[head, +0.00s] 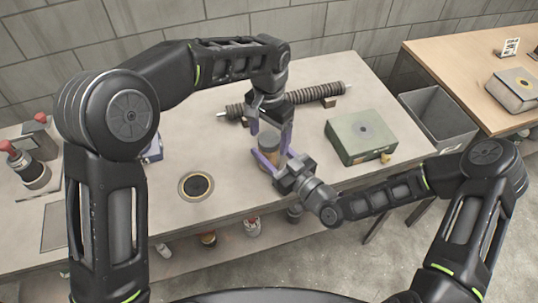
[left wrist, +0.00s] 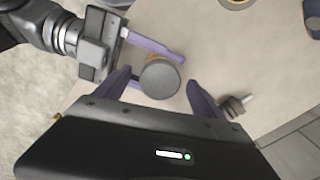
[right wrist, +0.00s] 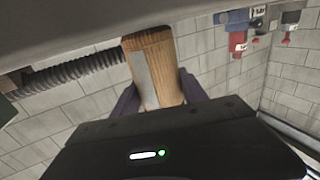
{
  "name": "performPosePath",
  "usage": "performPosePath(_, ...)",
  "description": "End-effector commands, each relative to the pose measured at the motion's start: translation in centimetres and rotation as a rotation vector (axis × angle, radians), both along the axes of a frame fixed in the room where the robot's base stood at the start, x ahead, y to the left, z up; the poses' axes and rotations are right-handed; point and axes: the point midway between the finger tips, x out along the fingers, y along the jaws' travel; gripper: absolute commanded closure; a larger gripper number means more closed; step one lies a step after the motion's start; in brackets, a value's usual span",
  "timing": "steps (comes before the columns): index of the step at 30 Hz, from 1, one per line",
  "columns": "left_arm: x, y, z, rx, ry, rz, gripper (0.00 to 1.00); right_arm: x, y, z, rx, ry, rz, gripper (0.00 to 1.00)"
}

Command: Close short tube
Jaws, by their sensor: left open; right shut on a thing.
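The short tube (head: 268,156) stands upright near the table's front edge. In the right wrist view its side (right wrist: 158,68) is brown with a grey strip. In the left wrist view its round grey top end (left wrist: 160,80) shows. My right gripper (head: 268,162) is shut on the tube from the side, with purple fingers around it; it also shows in the left wrist view (left wrist: 148,66). My left gripper (head: 270,138) points down over the tube. It is open, with one finger on each side of the grey end. Contact between the left fingers and the tube cannot be told.
A long ribbed tube (head: 290,101) lies on wooden supports behind. A green box (head: 360,138) stands to the right. A dark disc with a yellow ring (head: 196,186) lies at the front left. A grey bin (head: 440,116) is beyond the table's right edge. Jars sit on the lower shelf.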

Motion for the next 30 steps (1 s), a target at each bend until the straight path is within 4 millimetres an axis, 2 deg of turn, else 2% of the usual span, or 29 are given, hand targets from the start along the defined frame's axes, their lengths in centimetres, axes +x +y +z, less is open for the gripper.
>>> performPosePath(5, 0.0, 0.0, 0.2, 0.000, 0.000, 0.001, 0.21, 0.0, 0.0, 0.0, 0.000, 0.001, 0.000, 1.00)
performPosePath(10, 0.1, 0.0, 1.5, -0.001, -0.003, 0.001, 0.21, 0.0, 0.0, 0.0, -0.001, 0.001, 0.000, 1.00)
performPosePath(14, 0.0, 0.0, 3.4, -0.002, -0.002, 0.000, 0.21, 0.0, 0.0, 0.0, -0.001, 0.001, 0.000, 1.00)
performPosePath(22, 0.0, -0.1, 9.5, -0.001, -0.003, 0.000, 0.21, 0.0, 0.0, -0.1, -0.001, 0.001, 0.000, 1.00)
performPosePath(30, -0.1, 0.0, 10.6, 0.009, 0.009, 0.000, 0.21, 0.0, 0.0, 0.0, -0.001, 0.001, 0.000, 1.00)
